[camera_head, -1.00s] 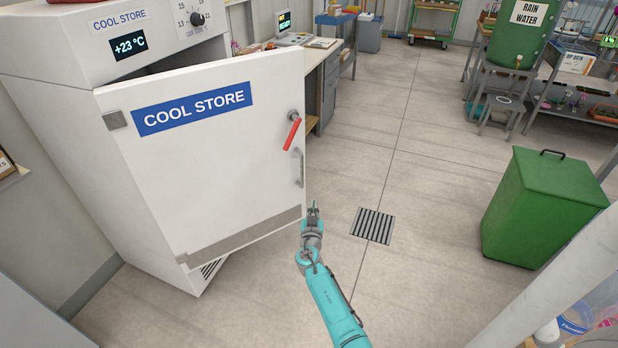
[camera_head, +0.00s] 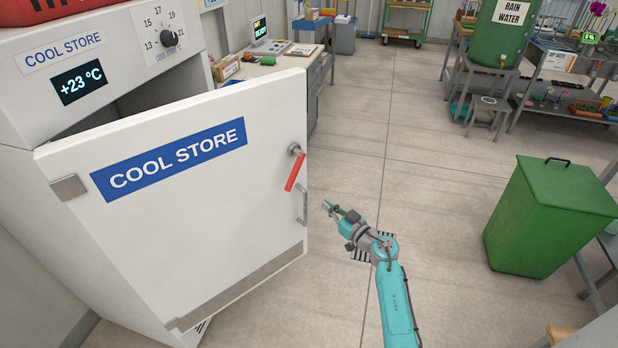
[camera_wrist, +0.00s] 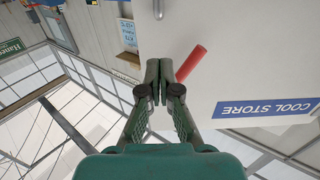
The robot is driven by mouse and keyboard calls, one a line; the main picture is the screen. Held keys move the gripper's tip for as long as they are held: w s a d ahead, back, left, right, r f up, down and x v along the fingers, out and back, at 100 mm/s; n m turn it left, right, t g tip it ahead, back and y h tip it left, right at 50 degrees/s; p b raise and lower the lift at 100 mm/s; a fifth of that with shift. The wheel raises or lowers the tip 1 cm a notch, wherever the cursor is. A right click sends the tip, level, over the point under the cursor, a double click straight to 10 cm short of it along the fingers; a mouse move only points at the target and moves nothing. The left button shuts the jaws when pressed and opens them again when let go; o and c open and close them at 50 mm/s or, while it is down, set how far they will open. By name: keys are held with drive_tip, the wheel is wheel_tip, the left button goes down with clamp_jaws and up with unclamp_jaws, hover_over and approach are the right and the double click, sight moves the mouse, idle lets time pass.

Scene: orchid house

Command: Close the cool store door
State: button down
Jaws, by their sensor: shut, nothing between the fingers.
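The cool store (camera_head: 58,38) is a white cabinet at the left of the head view, with a +23 °C display. Its door (camera_head: 190,215) stands ajar, with a dark gap behind its top edge. The door bears a blue COOL STORE sign, a red lever (camera_head: 295,172) and a grey pull handle (camera_head: 301,203) near its right edge. My gripper (camera_head: 327,205) is shut and empty, just right of the door's handle edge and apparently apart from it. In the wrist view the shut fingers (camera_wrist: 159,68) show before the door's face (camera_wrist: 240,60) and red lever (camera_wrist: 190,63).
A green lidded bin (camera_head: 545,220) stands at the right. A rain water barrel (camera_head: 497,40) and shelving are at the back right. A desk (camera_head: 270,75) with a monitor stands behind the door. The floor between the door and bin is clear.

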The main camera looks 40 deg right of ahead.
sight(297, 179)
drive_tip(key=w, duration=1.3)
drive_tip(key=shift+w+a, duration=0.3)
drive_tip(key=shift+w, duration=0.1)
